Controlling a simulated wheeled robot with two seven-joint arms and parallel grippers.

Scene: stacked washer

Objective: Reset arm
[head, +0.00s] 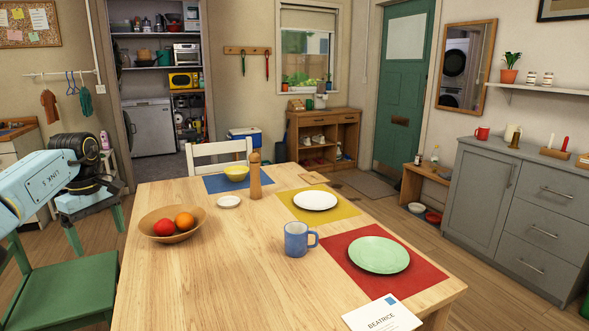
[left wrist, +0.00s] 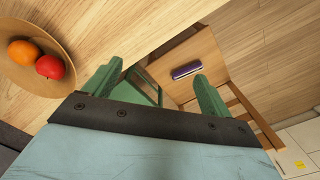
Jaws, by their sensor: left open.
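My left arm comes in from the left in the head view, bent at a black joint. Its left gripper (head: 97,228) points down beside the table's left edge, above the floor and near the green chair. In the left wrist view, the two green fingers of the left gripper (left wrist: 154,82) are spread well apart, with nothing held between them. My right arm and gripper are not in the head view.
The wooden table (head: 190,270) stands close right of my left gripper, with a fruit bowl (head: 150,231) near that edge. A green chair (head: 70,288) is below the arm. A purple object (left wrist: 186,71) lies on a wooden seat (left wrist: 205,50).

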